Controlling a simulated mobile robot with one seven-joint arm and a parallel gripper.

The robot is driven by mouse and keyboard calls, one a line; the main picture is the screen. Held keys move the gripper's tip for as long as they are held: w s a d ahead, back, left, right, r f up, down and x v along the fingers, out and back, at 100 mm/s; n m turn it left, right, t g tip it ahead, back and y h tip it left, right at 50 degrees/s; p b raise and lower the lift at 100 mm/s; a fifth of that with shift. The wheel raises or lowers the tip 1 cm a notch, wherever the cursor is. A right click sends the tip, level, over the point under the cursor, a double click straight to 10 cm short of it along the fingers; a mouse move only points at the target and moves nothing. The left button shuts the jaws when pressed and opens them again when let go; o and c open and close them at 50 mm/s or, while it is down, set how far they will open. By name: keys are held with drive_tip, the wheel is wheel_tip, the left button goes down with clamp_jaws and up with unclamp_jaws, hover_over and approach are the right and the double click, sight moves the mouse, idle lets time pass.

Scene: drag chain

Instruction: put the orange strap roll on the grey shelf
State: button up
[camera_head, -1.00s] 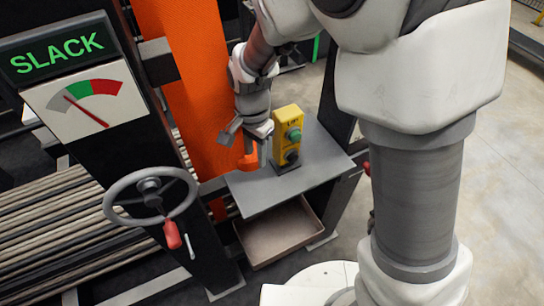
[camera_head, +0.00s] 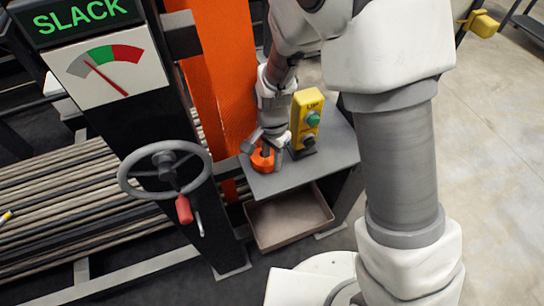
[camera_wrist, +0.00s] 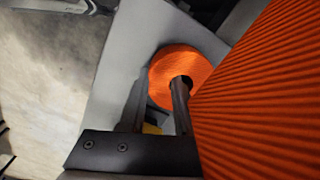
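The orange strap roll (camera_head: 262,160) lies flat at the left end of the grey shelf (camera_head: 310,172), looking level with its top. Whether it fully rests there is hard to tell. My gripper (camera_head: 270,154) points down at it. In the wrist view the roll (camera_wrist: 162,75) shows as a ring over the grey shelf (camera_wrist: 122,60). One finger of my gripper (camera_wrist: 160,105) stands in the ring's hole and the other is outside it, with the roll's wall between them. The gripper looks shut on that wall.
A yellow button box (camera_head: 307,112) stands on the shelf close to the right of my gripper. A wide orange strap (camera_head: 221,80) hangs behind. A brown tray (camera_head: 290,218) sits below the shelf. A handwheel (camera_head: 165,170) is at left. The shelf's front right is clear.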

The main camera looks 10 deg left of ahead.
sight(272, 159)
drive_tip(key=o, duration=0.5)
drive_tip(key=shift+c, duration=0.2)
wheel_tip(272, 159, up, 12)
drive_tip(key=f+p, duration=0.1)
drive_tip(key=p, duration=0.1)
drive_tip(key=s+d+r+n+t+y, duration=0.1)
drive_tip(key=s+d+r+n+t, duration=0.2)
drive_tip(key=d+r, duration=0.95)
drive_tip(key=s+d+r+n+t+h, duration=0.1)
drive_tip(key=s+d+r+n+t, duration=0.1)
drive_tip(key=s+d+r, duration=0.3)
drive_tip(key=shift+s+d+r+n+t, duration=0.35)
drive_tip(key=shift+s+d+n, duration=0.55)
drive_tip(key=shift+s+d, duration=0.95)
